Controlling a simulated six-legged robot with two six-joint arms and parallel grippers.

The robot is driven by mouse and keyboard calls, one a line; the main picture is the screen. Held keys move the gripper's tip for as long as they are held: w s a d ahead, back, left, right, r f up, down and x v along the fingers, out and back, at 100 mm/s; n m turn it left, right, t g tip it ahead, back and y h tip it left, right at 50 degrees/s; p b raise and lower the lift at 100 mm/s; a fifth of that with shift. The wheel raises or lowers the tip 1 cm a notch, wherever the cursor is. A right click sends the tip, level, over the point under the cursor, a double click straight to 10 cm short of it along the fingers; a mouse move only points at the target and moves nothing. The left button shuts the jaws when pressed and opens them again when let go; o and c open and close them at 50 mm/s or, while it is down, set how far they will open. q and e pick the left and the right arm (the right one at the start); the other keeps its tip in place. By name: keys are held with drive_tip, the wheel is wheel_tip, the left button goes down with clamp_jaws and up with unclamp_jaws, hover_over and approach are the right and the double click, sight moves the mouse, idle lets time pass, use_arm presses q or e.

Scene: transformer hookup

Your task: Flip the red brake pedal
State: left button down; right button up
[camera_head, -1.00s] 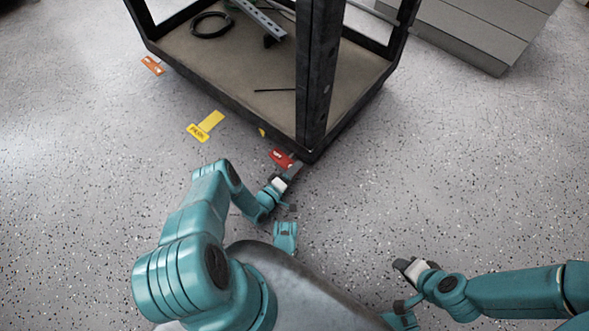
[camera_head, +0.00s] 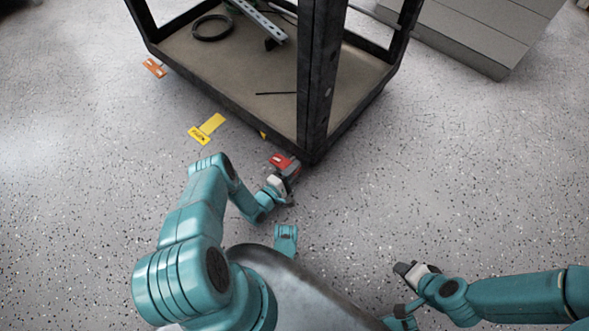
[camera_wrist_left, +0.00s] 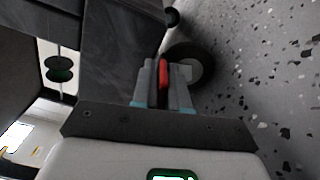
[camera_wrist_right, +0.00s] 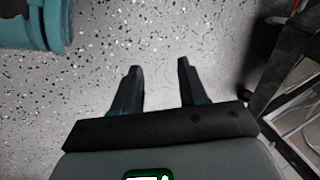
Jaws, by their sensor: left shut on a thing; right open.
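The red brake pedal (camera_head: 280,161) sticks out at the near bottom corner of the black-framed cart. My left gripper (camera_head: 288,171) is at this pedal. In the left wrist view the red pedal (camera_wrist_left: 163,74) shows edge-on between the two fingers of my left gripper (camera_wrist_left: 163,85), which are shut on it. A dark caster wheel (camera_wrist_left: 188,66) is just beyond the fingertips. My right gripper (camera_head: 404,268) is open and empty over the floor, away from the cart; its spread fingers show in the right wrist view (camera_wrist_right: 157,85).
The cart (camera_head: 232,80) has a tan bottom shelf with a black cable coil (camera_head: 212,28) and a metal rail (camera_head: 262,20). A yellow tag (camera_head: 207,129) and an orange tag (camera_head: 154,68) show along its left edge. Grey steps (camera_head: 470,35) stand at the back right. The floor at right is clear.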

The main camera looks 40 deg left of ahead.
use_arm(q)
drive_tip(key=c, duration=1.2)
unclamp_jaws()
drive_tip(key=shift+c, duration=0.2)
drive_tip(key=s+a+p, duration=0.1)
drive_tip(key=s+p, duration=0.2)
drive_tip(key=s, duration=1.3)
drive_tip(key=shift+s+p, duration=0.2)
drive_tip(key=shift+p, duration=0.1)
use_arm(e)
drive_tip(key=shift+g, duration=0.5)
drive_tip(key=s+r, duration=0.1)
drive_tip(key=r, duration=0.1)
drive_tip(key=s+r, duration=0.1)
drive_tip(key=shift+s+a+r, duration=0.25)
drive_tip(key=shift+s, duration=0.1)
use_arm(q)
drive_tip(key=shift+a, duration=0.15)
